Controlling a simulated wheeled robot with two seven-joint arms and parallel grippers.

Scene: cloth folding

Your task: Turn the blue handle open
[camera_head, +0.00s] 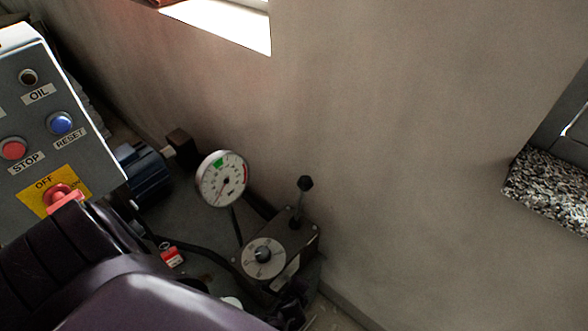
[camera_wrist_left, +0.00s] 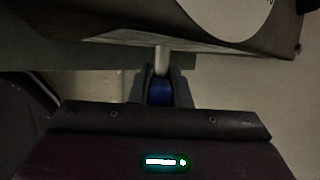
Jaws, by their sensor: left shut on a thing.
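The blue handle (camera_wrist_left: 160,92) shows in the left wrist view as a dark blue piece on a pale metal stem under a grey body. My left gripper (camera_wrist_left: 161,84) is shut on it, with one dark finger on each side. Most of the handle is hidden between the fingers, and its turn angle cannot be told. In the head view my purple left arm covers the lower left and hides the handle. My right gripper is in neither view.
A control panel (camera_head: 18,98) with buttons and a red switch stands at the left. A round gauge (camera_head: 221,179) and a box with a dial (camera_head: 263,258) and an upright black lever (camera_head: 304,186) stand near the wall. A speckled stone sill (camera_head: 548,192) juts out at right.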

